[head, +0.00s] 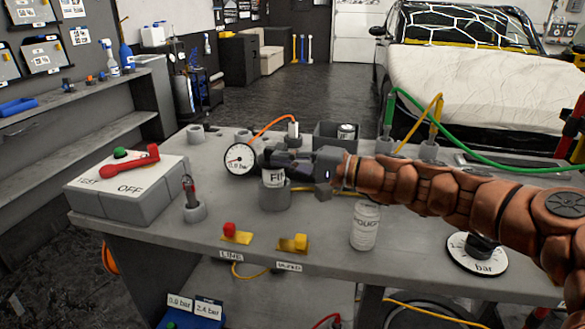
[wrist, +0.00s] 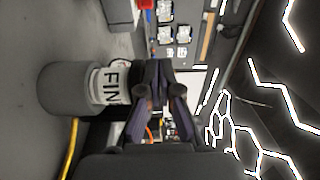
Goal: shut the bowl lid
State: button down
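I cannot clearly pick out a bowl or its lid. My gripper (head: 262,158) reaches left over the bench, just above a white jar marked "FIN" (head: 273,178) that stands in a grey round holder (head: 275,197). In the wrist view the dark fingers of my gripper (wrist: 159,76) come close together at the tips, with nothing seen between them. The jar (wrist: 108,87) and its holder (wrist: 66,88) lie to the left of the fingers there. In the head view the gripper hides the top of the jar, and I cannot tell whether they touch.
A pressure gauge (head: 239,160) stands just beyond my fingertips. A jar marked "ROUGH" (head: 364,228) stands under my arm. A switch box with a red lever (head: 130,160), red and yellow pieces and hoses share the bench (head: 320,262). A covered car (head: 480,88) is behind.

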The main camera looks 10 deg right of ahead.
jog(key=shift+s+d+b, duration=0.75)
jog(key=shift+s+b, duration=0.25)
jog(key=shift+s, duration=4.75)
jog(key=s+a+f+n+g+h, duration=0.2)
jog(key=s+a+f+g, duration=0.25)
jog(key=f, duration=0.25)
jog(key=s+a+f+n+g+h, duration=0.3)
jog(key=s+a+f, duration=0.1)
jog(key=s+f, duration=0.25)
jog(key=s+d+f+n+g+h, duration=0.1)
jog(key=s+d+f+g+h, duration=0.3)
jog(key=s+d+f+h, duration=0.55)
jog(key=s+d, duration=0.4)
jog(key=d, duration=0.1)
notch_tip(320, 180, up, 20)
jog(key=p, duration=1.9)
jog(key=shift+s+h, duration=0.2)
jog(key=shift+h, duration=0.15)
jog(key=shift+s+d+f, duration=0.1)
